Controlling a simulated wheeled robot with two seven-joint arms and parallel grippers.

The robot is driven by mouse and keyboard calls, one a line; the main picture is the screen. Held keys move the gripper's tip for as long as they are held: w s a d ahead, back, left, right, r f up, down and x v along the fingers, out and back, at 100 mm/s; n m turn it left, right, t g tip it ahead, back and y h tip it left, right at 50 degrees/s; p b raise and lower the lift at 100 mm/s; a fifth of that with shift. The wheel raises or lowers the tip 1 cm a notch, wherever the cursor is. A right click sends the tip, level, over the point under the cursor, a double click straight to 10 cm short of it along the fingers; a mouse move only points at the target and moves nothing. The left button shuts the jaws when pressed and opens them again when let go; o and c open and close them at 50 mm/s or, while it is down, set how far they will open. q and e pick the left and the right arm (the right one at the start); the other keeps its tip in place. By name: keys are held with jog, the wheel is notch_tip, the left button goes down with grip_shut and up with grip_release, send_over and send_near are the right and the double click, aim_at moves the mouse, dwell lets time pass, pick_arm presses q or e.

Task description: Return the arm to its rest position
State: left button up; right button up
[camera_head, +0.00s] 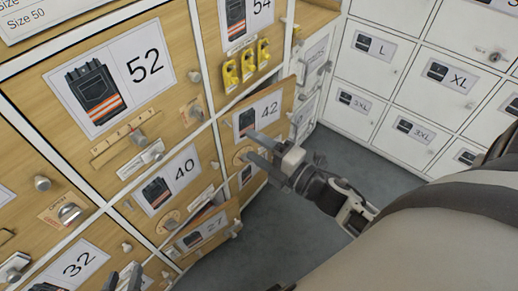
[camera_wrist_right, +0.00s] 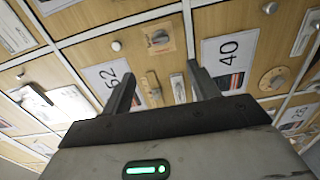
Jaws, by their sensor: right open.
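My right gripper (camera_head: 250,147) is in the middle of the head view, at the end of the arm that comes in from the right. Its two fingers are apart with nothing seen between them. They point towards the compartment front marked 42 (camera_head: 272,108) and overlap it in the picture; whether they touch it I cannot tell. In the right wrist view the open fingers (camera_wrist_right: 160,70) point towards wooden fronts, one marked 40 (camera_wrist_right: 230,50).
The wooden locker wall fills the left, with knobs and latches; the front marked 52 (camera_head: 108,78) is flat. The 42 front and a lower front (camera_head: 205,232) stand out from the wall. White lockers (camera_head: 405,85) stand behind. Grey floor (camera_head: 285,225) is clear.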

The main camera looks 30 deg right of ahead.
jog(key=shift+s+d, duration=0.1)
jog(key=shift+s, duration=0.05)
dwell(0.3)
jog(key=s+a+f+m+g+h, duration=0.2)
jog(key=s+a+f+m+g, duration=0.4)
jog(key=m, duration=1.3)
jog(key=s+a+f, duration=0.1)
jog(key=s+a, duration=0.1)
jog(key=s, duration=0.1)
jog(key=shift+m+h, duration=0.3)
jog(key=shift+h, duration=0.1)
